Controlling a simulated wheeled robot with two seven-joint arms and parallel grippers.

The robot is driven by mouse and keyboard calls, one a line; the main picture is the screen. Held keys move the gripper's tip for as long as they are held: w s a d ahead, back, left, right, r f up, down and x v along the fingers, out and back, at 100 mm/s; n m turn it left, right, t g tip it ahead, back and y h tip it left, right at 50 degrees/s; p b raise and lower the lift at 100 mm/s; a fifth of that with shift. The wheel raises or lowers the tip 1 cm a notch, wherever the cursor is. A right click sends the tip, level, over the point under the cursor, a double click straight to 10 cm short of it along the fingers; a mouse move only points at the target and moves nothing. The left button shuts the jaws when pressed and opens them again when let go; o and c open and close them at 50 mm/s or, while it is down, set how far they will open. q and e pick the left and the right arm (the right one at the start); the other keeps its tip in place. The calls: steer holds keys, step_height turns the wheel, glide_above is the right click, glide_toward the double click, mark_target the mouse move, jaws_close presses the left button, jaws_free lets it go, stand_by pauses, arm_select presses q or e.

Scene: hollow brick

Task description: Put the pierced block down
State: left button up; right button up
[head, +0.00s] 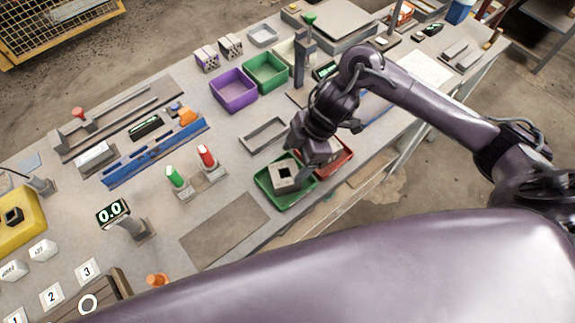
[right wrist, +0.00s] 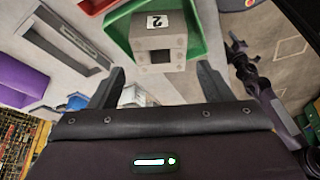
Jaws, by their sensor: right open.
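The pierced block (head: 286,174) is a pale grey block with a dark square hole. It sits inside the green tray (head: 266,192) near the table's front edge. In the right wrist view the block (right wrist: 158,45) shows a label "2" on one face, with the green tray (right wrist: 205,42) around it. My right gripper (head: 307,163) is just beside and above the block. In its wrist view, the gripper (right wrist: 158,88) has its fingers wide apart, with nothing between them; the block lies beyond the tips. My left gripper is not seen.
A red tray (head: 335,155) adjoins the green one on the right. A grey open frame (head: 264,136) lies behind. A stand with red and green pegs (head: 202,184) is to the left. A bare grey mat (head: 224,228) lies in front left.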

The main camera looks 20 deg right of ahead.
steer(key=v, duration=0.5)
steer(key=shift+a, duration=0.1)
stand_by(0.4)
